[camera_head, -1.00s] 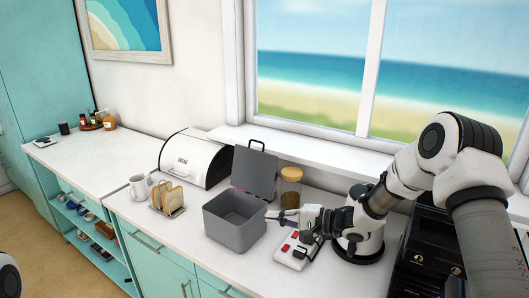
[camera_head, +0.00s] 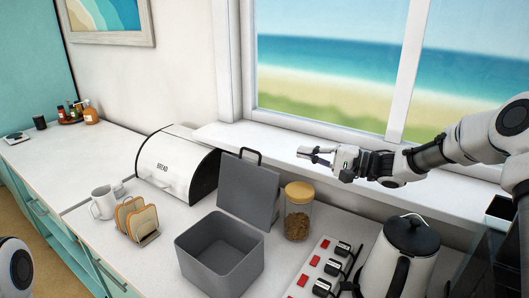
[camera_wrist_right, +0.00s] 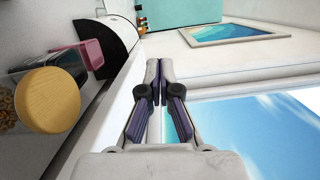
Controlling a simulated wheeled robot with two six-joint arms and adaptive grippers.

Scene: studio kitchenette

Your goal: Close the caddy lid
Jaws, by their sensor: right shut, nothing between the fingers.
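The grey caddy (camera_head: 195,262) stands open on the white counter, and its inside looks empty. Its grey lid (camera_head: 247,192) stands up at the back, leaning slightly away from the opening, with a dark loop handle (camera_head: 250,152) on its top edge. My right gripper (camera_head: 303,154) is shut and empty. In the head view it appears to the right of the handle, in front of the window sill, apart from the lid. Its shut fingers also show in the right wrist view (camera_wrist_right: 160,66). My left gripper is out of view.
A jar with a wooden lid (camera_head: 298,210) stands right of the caddy lid. A power strip (camera_head: 313,268) and a kettle (camera_head: 402,250) are farther right. A bread bin (camera_head: 172,165), toast rack (camera_head: 140,222) and mug (camera_head: 102,204) stand left. The window sill (camera_head: 345,175) runs behind.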

